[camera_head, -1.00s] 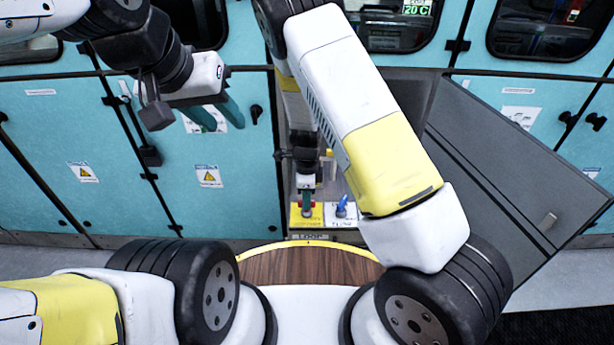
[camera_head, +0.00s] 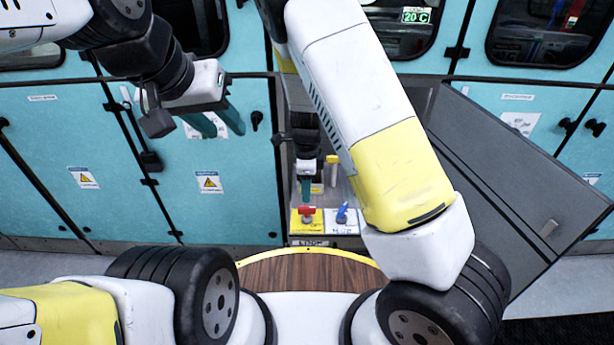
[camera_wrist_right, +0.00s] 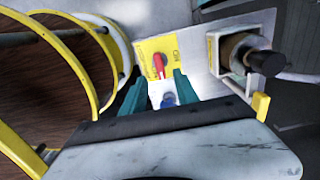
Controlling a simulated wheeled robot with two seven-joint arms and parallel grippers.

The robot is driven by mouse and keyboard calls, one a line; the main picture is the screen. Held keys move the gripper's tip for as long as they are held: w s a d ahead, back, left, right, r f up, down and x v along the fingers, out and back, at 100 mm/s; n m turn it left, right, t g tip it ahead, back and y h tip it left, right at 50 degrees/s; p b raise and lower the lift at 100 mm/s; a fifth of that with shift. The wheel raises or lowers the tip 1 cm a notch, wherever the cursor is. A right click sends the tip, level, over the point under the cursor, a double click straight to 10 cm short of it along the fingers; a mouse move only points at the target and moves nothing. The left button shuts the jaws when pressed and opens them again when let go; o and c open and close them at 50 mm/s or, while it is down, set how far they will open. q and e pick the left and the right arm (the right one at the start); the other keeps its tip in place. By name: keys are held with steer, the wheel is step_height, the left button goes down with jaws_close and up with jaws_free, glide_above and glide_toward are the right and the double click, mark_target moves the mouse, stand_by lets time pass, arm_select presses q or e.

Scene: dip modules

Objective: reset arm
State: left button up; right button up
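My left gripper (camera_head: 217,122) hangs at the upper left in the head view, its two green fingers apart with nothing between them. My right gripper (camera_head: 306,188) is inside the open cabinet, just above a red switch handle (camera_head: 307,211) on a yellow plate. A blue switch handle (camera_head: 342,212) on a white plate is to its right. In the right wrist view the green fingers of the right gripper (camera_wrist_right: 159,90) are apart. The red handle (camera_wrist_right: 159,66) and the blue handle (camera_wrist_right: 168,100) show beyond and between them, with no contact visible.
A grey cabinet door (camera_head: 490,180) stands open at the right. Teal cabinets (camera_head: 80,150) line the back. The right wrist view shows a yellow ringed guard (camera_wrist_right: 95,60) at the left and a black-ended cylindrical fitting (camera_wrist_right: 245,55) at the upper right, close to the gripper.

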steer(key=shift+r, duration=0.3)
steer(key=s+d+r+n+t+y, duration=0.1)
steer(key=s+d+r+n, duration=0.15)
steer(key=r, duration=0.45)
steer(key=s+d+r+n+y, duration=0.1)
steer(key=r+n+y, duration=0.15)
steer(key=r, duration=0.35)
steer(key=s+d+r+n+t, duration=0.1)
steer(key=s+d+r+n, duration=0.15)
steer(key=r, duration=0.45)
steer(key=s+d+r+n+t+h, duration=0.1)
steer(key=s+d+r+n+t, duration=0.3)
steer(key=s+d+r+n, duration=0.5)
steer(key=s+r+n, duration=0.2)
steer(key=s+r, duration=0.1)
steer(key=s, duration=0.1)
steer(key=shift+s+r, duration=0.1)
